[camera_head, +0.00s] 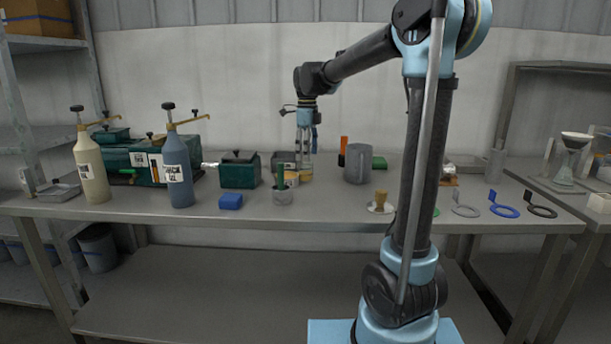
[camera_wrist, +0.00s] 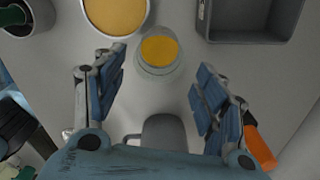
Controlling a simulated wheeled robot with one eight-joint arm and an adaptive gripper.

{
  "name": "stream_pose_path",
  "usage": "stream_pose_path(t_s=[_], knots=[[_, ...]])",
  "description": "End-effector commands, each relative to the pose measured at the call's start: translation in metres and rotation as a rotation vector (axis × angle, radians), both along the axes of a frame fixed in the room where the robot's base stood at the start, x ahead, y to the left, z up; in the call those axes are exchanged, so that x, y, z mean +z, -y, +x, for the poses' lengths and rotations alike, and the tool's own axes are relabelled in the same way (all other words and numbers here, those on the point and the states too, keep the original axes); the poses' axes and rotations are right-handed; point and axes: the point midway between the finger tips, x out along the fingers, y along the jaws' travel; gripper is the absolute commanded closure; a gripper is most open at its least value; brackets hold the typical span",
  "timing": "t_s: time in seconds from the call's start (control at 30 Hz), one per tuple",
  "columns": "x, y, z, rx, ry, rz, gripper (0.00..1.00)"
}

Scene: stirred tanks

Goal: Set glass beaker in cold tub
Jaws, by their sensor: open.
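The glass beaker (camera_wrist: 158,65), clear with amber liquid in it, stands upright on the bench in the wrist view. My gripper (camera_wrist: 161,85) is open, with its two fingers apart and the beaker just beyond and between their tips. In the head view my gripper (camera_head: 304,156) hangs pointing down over the back part of the bench. A grey rectangular tub (camera_wrist: 250,35) stands at the upper right of the wrist view, apart from the beaker, and looks empty.
A round dish of amber liquid (camera_wrist: 115,18) stands close beside the beaker. A cup with a green-handled item (camera_head: 283,196), a green box (camera_head: 240,172) and a blue block (camera_head: 231,201) are to the left. A grey cylinder (camera_head: 357,164) and orange object (camera_head: 343,147) are to the right.

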Motion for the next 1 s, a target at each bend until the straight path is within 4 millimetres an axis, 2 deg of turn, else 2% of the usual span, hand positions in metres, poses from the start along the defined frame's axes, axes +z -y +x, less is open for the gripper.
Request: stream_pose_path(t_s=[0.3, 0.43, 0.67, 0.9, 0.97, 1.0], knots=[[-0.039, -0.002, -0.001, 0.001, 0.0, 0.001, 0.35], [-0.046, -0.002, -0.001, 0.001, 0.0, 0.001, 0.35], [-0.047, -0.002, -0.001, 0.001, 0.0, 0.001, 0.35], [-0.047, -0.001, 0.0, -0.001, 0.0, 0.001, 0.84], [-0.047, 0.0, 0.0, -0.002, 0.0, 0.001, 0.84], [-0.047, 0.0, 0.0, -0.002, 0.0, 0.001, 0.88]])
